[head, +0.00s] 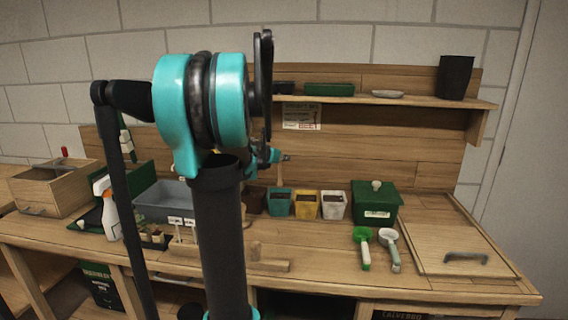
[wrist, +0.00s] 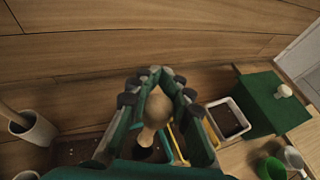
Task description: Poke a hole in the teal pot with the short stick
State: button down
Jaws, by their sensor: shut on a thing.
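My gripper (head: 277,158) is shut on a pale wooden stick (head: 280,174) with a rounded knob. The stick points down over the teal pot (head: 280,202), its tip close to the pot's top; I cannot tell whether it touches the soil. In the wrist view my gripper's green fingers (wrist: 158,92) close around the knobbed stick (wrist: 156,108), with dark soil partly visible below. The gripper hides most of the teal pot there. The yellow pot (head: 306,205) and white pot (head: 334,206) stand to its right, a dark brown pot (head: 253,201) to its left.
A green box (head: 375,206) with a pale knob stands right of the pots. A shelf (head: 420,101) runs above. A grey tub (head: 160,203) and spray bottle (head: 108,210) stand at left.

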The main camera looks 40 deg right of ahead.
jog(key=shift+r, duration=1.8)
jog(key=shift+s, duration=0.1)
